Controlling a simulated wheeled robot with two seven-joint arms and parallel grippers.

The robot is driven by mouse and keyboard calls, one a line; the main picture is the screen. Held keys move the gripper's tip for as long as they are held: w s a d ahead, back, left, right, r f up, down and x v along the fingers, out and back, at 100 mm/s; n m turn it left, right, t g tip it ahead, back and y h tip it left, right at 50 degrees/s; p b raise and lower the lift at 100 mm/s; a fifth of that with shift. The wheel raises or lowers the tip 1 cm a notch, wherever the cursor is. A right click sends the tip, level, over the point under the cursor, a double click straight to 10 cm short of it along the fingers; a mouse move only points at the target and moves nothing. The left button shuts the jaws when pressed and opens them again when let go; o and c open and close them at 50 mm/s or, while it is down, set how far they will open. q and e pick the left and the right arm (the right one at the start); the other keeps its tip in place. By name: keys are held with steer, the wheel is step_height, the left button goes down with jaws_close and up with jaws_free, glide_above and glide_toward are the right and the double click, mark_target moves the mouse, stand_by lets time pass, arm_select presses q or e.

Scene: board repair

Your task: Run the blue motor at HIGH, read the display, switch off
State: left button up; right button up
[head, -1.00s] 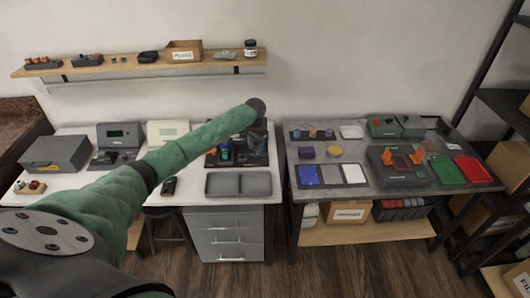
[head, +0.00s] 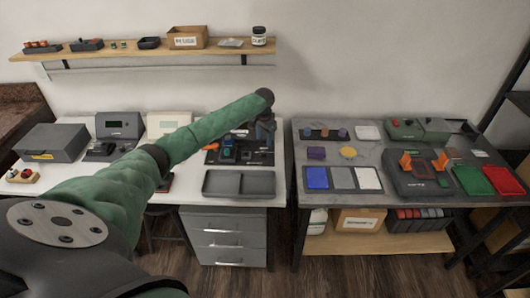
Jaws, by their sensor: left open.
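My left arm reaches across the white bench, and its wrist bends down at the far end. My left gripper (head: 262,132) hangs over the dark fixture board (head: 262,159) and is open; its fingers are small and dark against the board. A small blue part (head: 228,152), possibly the blue motor, sits on the board to the left of the gripper, apart from it. A grey unit with a dark display (head: 120,124) stands at the back of the bench; any reading is too small to make out. A switch set to HIGH cannot be made out. My right gripper is not in view.
A grey case (head: 52,143) and a red-button box (head: 24,174) are at the left. A second table (head: 290,172) holds coloured trays and a grey fixture. A wall shelf (head: 200,53) runs above.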

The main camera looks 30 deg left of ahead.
mark_target(264, 152)
arm_select(q)
step_height(264, 152, down, 6)
steer(key=shift+f+p, duration=0.1)
steer(key=shift+p, duration=1.1)
steer(key=shift+f, duration=0.6)
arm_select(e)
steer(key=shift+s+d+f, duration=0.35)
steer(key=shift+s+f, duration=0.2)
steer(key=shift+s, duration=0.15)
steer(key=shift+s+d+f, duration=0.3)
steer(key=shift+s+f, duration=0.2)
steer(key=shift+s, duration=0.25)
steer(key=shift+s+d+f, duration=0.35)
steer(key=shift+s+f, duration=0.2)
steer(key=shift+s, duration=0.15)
arm_select(q)
steer(key=c, duration=1)
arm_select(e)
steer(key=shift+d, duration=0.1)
